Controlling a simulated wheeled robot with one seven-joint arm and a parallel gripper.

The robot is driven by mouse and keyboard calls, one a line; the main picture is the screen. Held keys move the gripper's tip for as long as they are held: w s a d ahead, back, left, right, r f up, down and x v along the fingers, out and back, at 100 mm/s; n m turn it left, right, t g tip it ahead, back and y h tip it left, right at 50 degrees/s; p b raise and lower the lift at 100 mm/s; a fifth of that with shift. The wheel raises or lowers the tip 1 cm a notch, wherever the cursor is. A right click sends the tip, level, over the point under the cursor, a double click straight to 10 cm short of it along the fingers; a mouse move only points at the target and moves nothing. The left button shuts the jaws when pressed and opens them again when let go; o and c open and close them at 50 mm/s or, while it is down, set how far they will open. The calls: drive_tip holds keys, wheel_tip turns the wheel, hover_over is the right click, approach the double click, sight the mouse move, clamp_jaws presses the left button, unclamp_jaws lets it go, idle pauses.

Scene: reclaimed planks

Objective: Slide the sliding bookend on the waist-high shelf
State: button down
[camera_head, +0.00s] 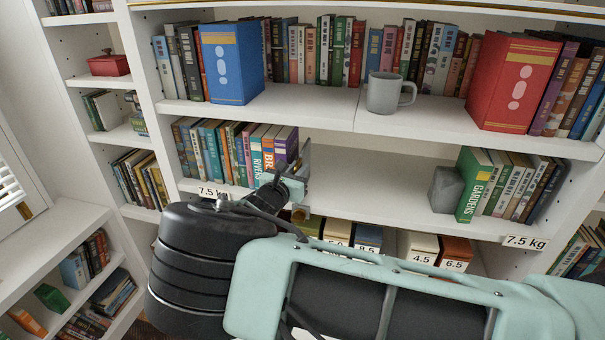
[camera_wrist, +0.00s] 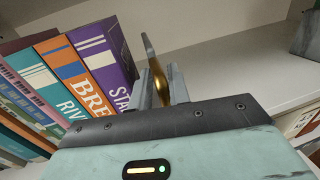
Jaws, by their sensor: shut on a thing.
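The sliding bookend (camera_head: 305,161) is a thin upright plate on the waist-high shelf (camera_head: 375,195), at the right end of the left row of books. In the wrist view its narrow brass-coloured part (camera_wrist: 149,52) stands between my two grey fingers. My gripper (camera_head: 291,178) is shut on it, and it also shows in the wrist view (camera_wrist: 163,85). The purple book (camera_wrist: 102,52) stands just left of the bookend. Whether they touch is unclear. My wrist hides the bookend's lower part.
A grey block (camera_head: 446,190) stands on the same shelf, left of a green book (camera_head: 473,186). The shelf between bookend and block is bare. Above are a grey mug (camera_head: 382,93) and books. Labelled boxes (camera_head: 419,246) sit below. A 7.5 kg label (camera_head: 525,241) is on the shelf edge.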

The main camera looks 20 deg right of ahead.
drive_tip(key=c, duration=1.5)
unclamp_jaws()
drive_tip(key=shift+s, duration=0.1)
drive_tip(key=b+v, duration=0.6)
drive_tip(key=v, duration=1.1)
drive_tip(key=shift+s+a, duration=0.1)
drive_tip(key=shift+a, duration=0.05)
